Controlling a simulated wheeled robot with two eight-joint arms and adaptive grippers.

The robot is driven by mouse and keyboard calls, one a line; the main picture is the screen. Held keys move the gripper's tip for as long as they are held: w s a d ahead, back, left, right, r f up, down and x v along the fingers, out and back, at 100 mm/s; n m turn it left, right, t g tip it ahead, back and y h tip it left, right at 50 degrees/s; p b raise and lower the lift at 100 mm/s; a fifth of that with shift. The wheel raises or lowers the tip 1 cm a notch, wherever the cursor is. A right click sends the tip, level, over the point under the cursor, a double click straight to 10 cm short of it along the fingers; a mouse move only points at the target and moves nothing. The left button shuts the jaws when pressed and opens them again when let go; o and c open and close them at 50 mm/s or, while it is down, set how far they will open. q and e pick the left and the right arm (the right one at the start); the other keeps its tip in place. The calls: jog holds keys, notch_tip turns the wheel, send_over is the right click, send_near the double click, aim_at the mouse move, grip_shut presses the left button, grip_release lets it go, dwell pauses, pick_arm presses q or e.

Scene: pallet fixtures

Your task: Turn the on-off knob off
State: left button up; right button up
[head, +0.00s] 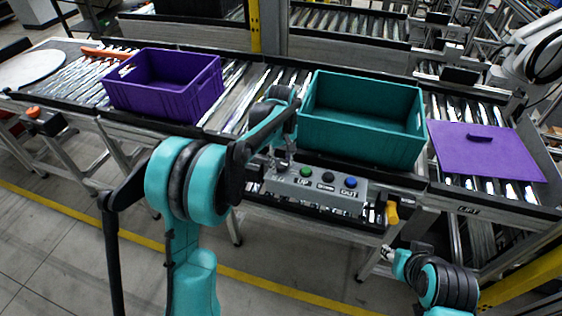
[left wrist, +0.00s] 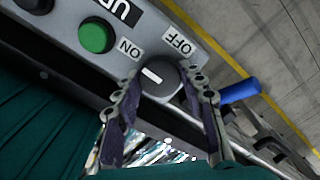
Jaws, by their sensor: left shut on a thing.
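The dark round on-off knob (left wrist: 160,80) sits on the grey control panel, with ON and OFF labels beside it. Its white mark lies on the half nearer the ON label. My left gripper (left wrist: 165,97) has one finger on each side of the knob and is shut on it. In the head view my left gripper (head: 283,160) reaches down to the left end of the control panel (head: 315,186) and hides the knob there. My right arm shows at the lower right, its end (head: 396,256) small and unclear, away from the panel.
The panel has a green button (left wrist: 95,36), plus black and blue (head: 350,182) ones in the head view. A teal crate (head: 362,135) stands right behind it. A purple crate (head: 165,98) stands left on the conveyor, a purple board (head: 487,158) right. A yellow knob (head: 391,212) sticks out nearby.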

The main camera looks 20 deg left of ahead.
pick_arm(q)
jog(key=m+p, duration=0.1)
jog(key=m, duration=0.3)
jog(key=shift+p, duration=0.4)
jog(key=m+p, duration=0.1)
jog(key=m, duration=0.3)
jog(key=shift+m, duration=0.3)
jog(key=m+p, duration=0.1)
jog(key=m, duration=0.3)
jog(key=shift+m, duration=0.3)
jog(key=m, duration=0.4)
jog(key=shift+p, duration=0.4)
jog(key=shift+m, duration=0.4)
jog(key=o, duration=1.2)
jog(key=shift+c, duration=0.2)
